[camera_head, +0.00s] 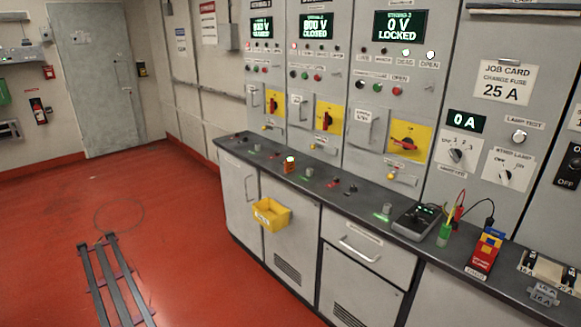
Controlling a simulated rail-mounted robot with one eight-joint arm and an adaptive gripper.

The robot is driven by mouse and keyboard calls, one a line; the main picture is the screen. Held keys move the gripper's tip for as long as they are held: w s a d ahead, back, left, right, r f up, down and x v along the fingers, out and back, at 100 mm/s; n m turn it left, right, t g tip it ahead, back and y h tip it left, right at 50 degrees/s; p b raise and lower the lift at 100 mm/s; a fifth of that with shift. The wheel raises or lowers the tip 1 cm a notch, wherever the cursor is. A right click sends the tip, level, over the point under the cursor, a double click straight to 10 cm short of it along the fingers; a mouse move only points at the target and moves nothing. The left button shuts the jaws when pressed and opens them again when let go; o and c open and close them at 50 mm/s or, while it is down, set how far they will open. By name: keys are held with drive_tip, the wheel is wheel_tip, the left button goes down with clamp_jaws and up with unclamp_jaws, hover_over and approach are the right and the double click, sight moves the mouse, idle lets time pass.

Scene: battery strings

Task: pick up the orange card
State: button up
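A red item with blue and yellow parts (486,252) stands farther right on the counter. My gripper is not in view.
A yellow bin (271,214) hangs on the counter front. Small parts lie along the counter. A dark meter (417,220) with leads and a fuse tray (549,274) are at the right. Dark rails (115,280) lie on the open red floor.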

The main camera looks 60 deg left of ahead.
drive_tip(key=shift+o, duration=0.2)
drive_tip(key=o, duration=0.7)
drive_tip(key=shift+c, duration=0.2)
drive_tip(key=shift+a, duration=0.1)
